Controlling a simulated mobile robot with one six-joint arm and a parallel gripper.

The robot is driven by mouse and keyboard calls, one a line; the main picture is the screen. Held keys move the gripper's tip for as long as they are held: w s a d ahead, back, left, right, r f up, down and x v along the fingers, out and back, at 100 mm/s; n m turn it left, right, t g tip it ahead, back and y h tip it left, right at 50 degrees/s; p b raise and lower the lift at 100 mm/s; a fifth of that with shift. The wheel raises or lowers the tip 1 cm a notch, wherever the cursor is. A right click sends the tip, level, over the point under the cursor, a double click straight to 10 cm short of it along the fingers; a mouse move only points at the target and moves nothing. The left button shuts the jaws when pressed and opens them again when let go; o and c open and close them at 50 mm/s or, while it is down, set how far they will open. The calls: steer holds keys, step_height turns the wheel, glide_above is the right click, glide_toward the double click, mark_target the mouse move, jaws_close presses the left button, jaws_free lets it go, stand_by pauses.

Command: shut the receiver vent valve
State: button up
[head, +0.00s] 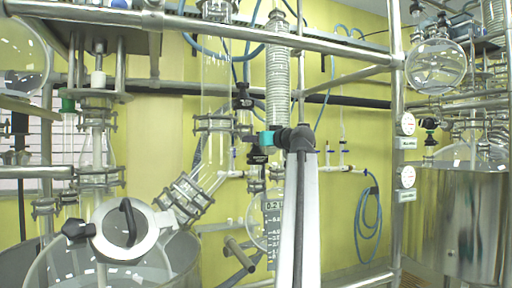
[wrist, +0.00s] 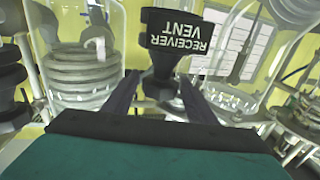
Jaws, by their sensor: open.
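The receiver vent valve (wrist: 178,40) is a black knob with a white "RECEIVER VENT" label, which appears upside down in the wrist view. Its narrower black stem runs down between the two fingers of my open gripper (wrist: 162,95). One finger is on each side of the stem; I cannot tell whether either touches it. In the head view, my gripper (head: 258,138), with its teal band, is at the middle beside the glass column. Small black fittings are close to it there, and I cannot tell which is the valve.
A coiled glass condenser (head: 277,75) stands just behind my gripper. A graduated glass receiver (head: 258,225) hangs below. Metal frame bars (head: 290,40) cross above. A steel vessel (head: 460,220) stands at the right. Glass coils (wrist: 85,75) are close at the left in the wrist view.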

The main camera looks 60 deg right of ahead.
steer(key=shift+d+n+t+y+b, duration=0.15)
steer(key=shift+n+t+y+b, duration=0.35)
steer(key=shift+n+y+b, duration=0.9)
steer(key=shift+r+y+p, duration=0.1)
steer(key=shift+y+p, duration=0.3)
steer(key=shift+y, duration=0.6)
steer(key=c, duration=0.9)
steer(key=shift+o, duration=0.2)
steer(key=shift+a, duration=0.2)
